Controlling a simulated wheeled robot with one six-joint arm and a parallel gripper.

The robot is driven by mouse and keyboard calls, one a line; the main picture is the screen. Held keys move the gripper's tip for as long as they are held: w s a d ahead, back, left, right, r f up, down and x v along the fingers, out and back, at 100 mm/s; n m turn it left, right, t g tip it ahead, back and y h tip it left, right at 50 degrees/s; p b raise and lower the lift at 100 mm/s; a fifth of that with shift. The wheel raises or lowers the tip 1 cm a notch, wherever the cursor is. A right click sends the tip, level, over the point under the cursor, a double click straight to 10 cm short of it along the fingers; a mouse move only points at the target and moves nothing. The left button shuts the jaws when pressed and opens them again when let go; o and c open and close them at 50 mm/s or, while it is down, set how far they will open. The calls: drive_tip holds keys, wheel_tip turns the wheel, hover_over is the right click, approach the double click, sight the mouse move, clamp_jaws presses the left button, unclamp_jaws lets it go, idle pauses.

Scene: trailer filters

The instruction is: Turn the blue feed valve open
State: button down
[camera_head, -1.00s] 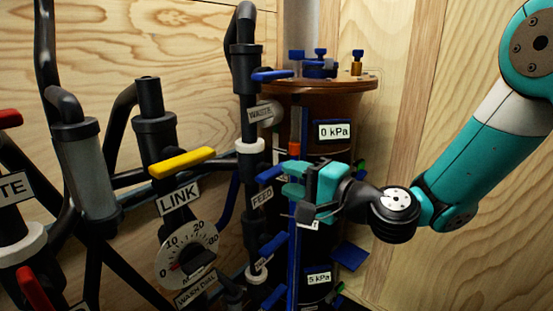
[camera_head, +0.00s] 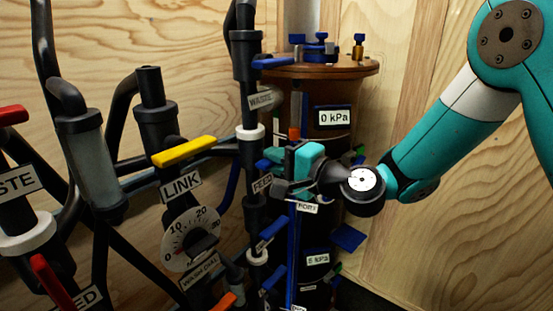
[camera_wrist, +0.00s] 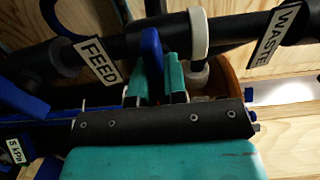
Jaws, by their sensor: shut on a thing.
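The blue feed valve handle (camera_wrist: 151,46) stands between my two teal fingertips in the wrist view, beside the FEED label (camera_wrist: 97,61). My gripper (camera_wrist: 155,80) is shut on this handle. In the head view my gripper (camera_head: 290,168) is at the FEED label (camera_head: 263,184), on the black vertical pipe. Only a small blue part of the feed handle (camera_head: 273,154) shows there, and my fingers hide the rest. The pipe by the handle runs across the top of the wrist view.
A blue handle (camera_head: 272,63) sits above, near the WASTE label (camera_head: 261,99). Another blue handle (camera_head: 272,234) is below. A brown-lidded column (camera_head: 345,68) stands close behind my gripper. The yellow LINK handle (camera_head: 184,151) and a dial (camera_head: 190,238) are left. Free room lies right of the column.

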drive_tip(key=shift+f+n+b, duration=0.1)
drive_tip(key=shift+n+b, duration=0.2)
drive_tip(key=shift+b, duration=0.15)
drive_tip(key=n+b, duration=0.3)
drive_tip(key=b, duration=0.1)
drive_tip(key=shift+f+n, duration=0.2)
drive_tip(key=shift+n, duration=0.2)
drive_tip(key=n+b, duration=0.4)
drive_tip(key=b, duration=0.1)
drive_tip(key=shift+n+b, duration=0.3)
drive_tip(key=n+b, duration=0.6)
drive_tip(key=b, duration=0.1)
drive_tip(key=shift+b, duration=0.35)
drive_tip(key=n+b, duration=0.2)
drive_tip(key=b, duration=0.1)
drive_tip(key=shift+r+n, duration=0.25)
drive_tip(key=shift+n, duration=0.15)
drive_tip(key=shift+r, duration=0.1)
drive_tip(key=c, duration=1.2)
unclamp_jaws()
drive_tip(key=shift+o, duration=0.2)
